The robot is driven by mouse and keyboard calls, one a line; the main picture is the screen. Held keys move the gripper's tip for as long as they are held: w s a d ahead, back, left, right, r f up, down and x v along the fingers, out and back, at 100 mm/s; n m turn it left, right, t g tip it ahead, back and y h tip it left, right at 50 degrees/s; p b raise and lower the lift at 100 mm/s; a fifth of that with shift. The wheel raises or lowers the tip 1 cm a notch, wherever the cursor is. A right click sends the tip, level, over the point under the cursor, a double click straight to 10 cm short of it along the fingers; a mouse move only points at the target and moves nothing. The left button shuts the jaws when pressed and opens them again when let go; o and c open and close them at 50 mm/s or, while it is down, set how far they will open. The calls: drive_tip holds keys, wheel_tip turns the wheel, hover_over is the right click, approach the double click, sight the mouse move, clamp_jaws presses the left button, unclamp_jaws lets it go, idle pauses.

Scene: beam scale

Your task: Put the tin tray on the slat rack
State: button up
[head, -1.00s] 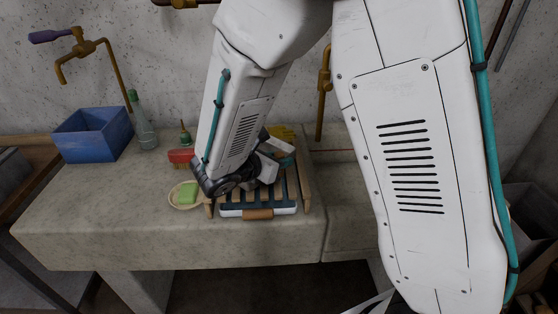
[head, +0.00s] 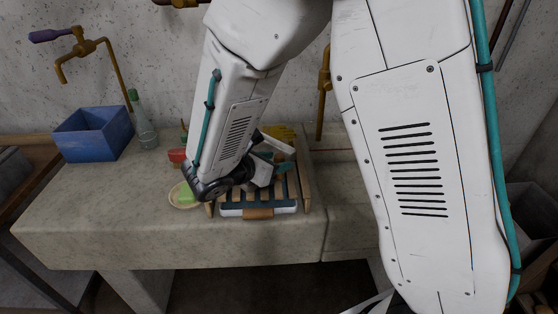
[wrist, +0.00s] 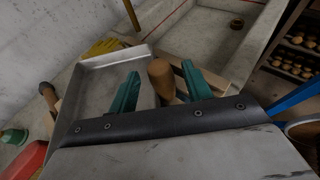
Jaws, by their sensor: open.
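The tin tray (wrist: 100,82) is a shallow grey metal pan in the wrist view, with a wooden handle (wrist: 160,78) at its right and another at its left. In the head view its pale front rim and brown handle (head: 258,213) show; my arm hides much of the rest. The tray appears to lie on the wooden slat rack (head: 305,187), whose slats show beside it; full contact cannot be seen. My gripper (wrist: 163,88) is open, its teal fingers on either side of the right handle with gaps. It also shows over the rack in the head view (head: 284,167).
A soap dish (head: 178,200) with green soap sits left of the rack. A red object (head: 176,156), yellow gloves (head: 283,132), a green bottle (head: 143,122) and a blue box (head: 93,134) stand behind and left. The sink basin (wrist: 208,38) adjoins the rack. The counter's front left is clear.

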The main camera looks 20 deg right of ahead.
drive_tip(key=v, duration=1)
drive_tip(key=s+d+r+m+g+y, duration=0.2)
drive_tip(key=s+d+r+m+g, duration=0.1)
drive_tip(key=s+d+m, duration=0.35)
drive_tip(key=s+d+r+m+g+y, duration=0.3)
drive_tip(key=s+d+r+m+g, duration=0.15)
drive_tip(key=d+m, duration=0.2)
drive_tip(key=s+d+r+m+t+y, duration=0.1)
drive_tip(key=s+r+m+t+y, duration=0.1)
drive_tip(key=s+m+y, duration=0.5)
drive_tip(key=s+m, duration=0.3)
drive_tip(key=s, duration=0.1)
drive_tip(key=shift+r+t, duration=0.15)
drive_tip(key=shift+t, duration=0.2)
